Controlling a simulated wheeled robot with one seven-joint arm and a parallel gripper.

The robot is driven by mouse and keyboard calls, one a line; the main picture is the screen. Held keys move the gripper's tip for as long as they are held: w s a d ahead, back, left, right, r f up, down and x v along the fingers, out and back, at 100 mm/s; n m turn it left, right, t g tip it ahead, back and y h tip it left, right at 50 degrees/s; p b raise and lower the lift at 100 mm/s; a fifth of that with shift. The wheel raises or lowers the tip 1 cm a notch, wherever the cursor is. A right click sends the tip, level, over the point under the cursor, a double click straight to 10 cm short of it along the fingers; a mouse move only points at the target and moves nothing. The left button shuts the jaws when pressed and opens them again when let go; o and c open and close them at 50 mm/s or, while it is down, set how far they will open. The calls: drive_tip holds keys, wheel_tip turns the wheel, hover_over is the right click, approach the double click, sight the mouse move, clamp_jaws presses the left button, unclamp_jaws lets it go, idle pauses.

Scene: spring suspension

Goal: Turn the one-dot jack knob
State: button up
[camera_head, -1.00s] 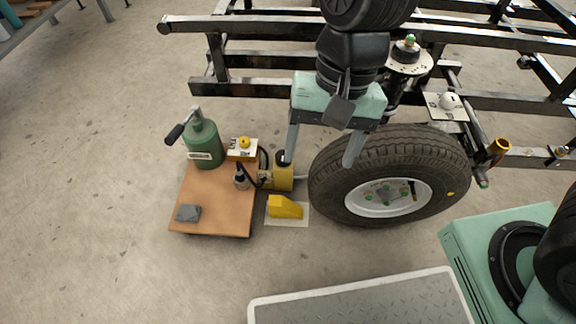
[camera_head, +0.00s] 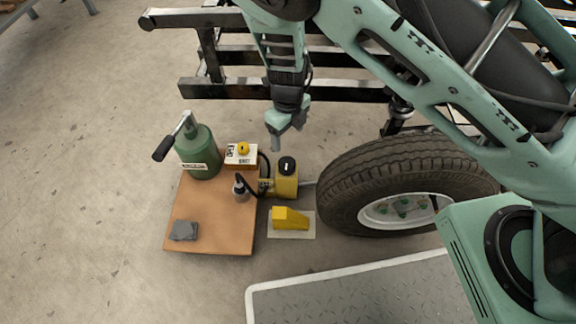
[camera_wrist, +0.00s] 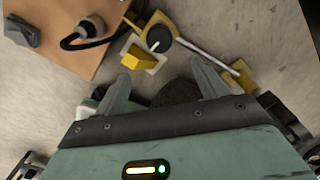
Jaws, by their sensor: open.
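The yellow jack (camera_head: 286,184) stands on the floor between the wooden board and the wheel. Its round black knob (camera_head: 287,165) has a pale mark on top. The knob also shows in the wrist view (camera_wrist: 159,39), with a white pointer line; I cannot make out any dots. My gripper (camera_head: 277,141) hangs above and just behind the jack, pointing down. In the wrist view its two fingers (camera_wrist: 163,86) are spread apart with nothing between them. The knob lies beyond the fingertips, apart from them.
A yellow chock (camera_head: 289,218) lies in front. The tyre (camera_head: 345,185) is close on the right.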

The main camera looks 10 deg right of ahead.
sight(288, 164)
wheel_tip(288, 164, down, 15)
drive_tip(key=b, duration=0.8)
drive_tip(key=shift+f, duration=0.1)
drive_tip(key=c, duration=1)
